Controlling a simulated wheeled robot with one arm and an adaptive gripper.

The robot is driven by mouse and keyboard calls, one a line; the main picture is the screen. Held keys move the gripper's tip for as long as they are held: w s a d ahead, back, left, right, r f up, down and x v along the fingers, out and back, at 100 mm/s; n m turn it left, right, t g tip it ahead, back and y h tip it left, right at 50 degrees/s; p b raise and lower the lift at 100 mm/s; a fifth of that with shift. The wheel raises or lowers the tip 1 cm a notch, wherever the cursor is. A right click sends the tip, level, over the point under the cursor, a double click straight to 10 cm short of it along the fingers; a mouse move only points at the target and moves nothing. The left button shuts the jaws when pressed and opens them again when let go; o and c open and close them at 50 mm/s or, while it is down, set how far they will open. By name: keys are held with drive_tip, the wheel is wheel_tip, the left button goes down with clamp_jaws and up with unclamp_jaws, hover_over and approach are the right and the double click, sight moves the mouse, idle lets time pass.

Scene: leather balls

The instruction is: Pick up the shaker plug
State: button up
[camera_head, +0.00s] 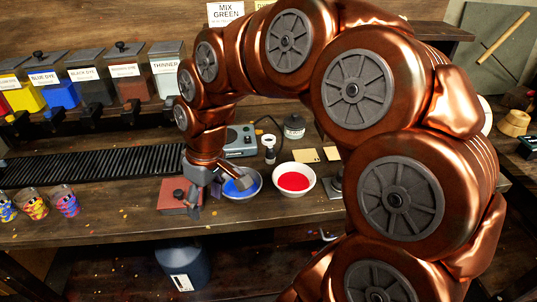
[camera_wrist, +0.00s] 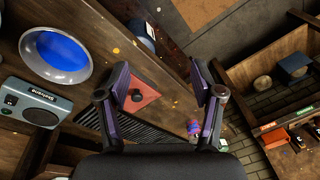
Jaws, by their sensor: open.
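A flat red piece with a small black knob (camera_head: 179,195) lies on the bench near its front edge; I cannot tell for sure whether it is the shaker plug. In the wrist view the red piece (camera_wrist: 148,88) shows between my fingers, nearer the left one, with its black knob upward. My gripper (camera_wrist: 160,82) is open and empty, its two purple-lined fingers apart.
A bowl of blue (camera_head: 246,190) and a bowl of red (camera_head: 293,181) stand right of the gripper. Behind are a grey device (camera_head: 240,142) and a dark ribbed conveyor (camera_head: 85,160). Paint-splashed cups (camera_head: 66,202) stand at left. A blue container (camera_head: 183,268) is below the bench.

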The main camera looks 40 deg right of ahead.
drive_tip(key=w+d+t, duration=0.1)
drive_tip(key=w+d, duration=0.5)
drive_tip(key=w, duration=0.1)
drive_tip(key=m+t, duration=0.1)
drive_tip(key=t, duration=0.2)
hover_over(272, 148)
drive_tip(key=s, duration=0.2)
wheel_tip(272, 148, down, 7)
drive_tip(key=shift+h, duration=0.4)
drive_tip(key=shift+p+x, duration=2)
drive_tip(key=shift+x, duration=1.7)
drive_tip(key=shift+s+d+f, duration=0.1)
drive_tip(key=shift+s+d, duration=0.05)
drive_tip(key=shift+d, duration=0.05)
drive_tip(key=c, duration=1.1)
drive_tip(key=shift+c, duration=0.2)
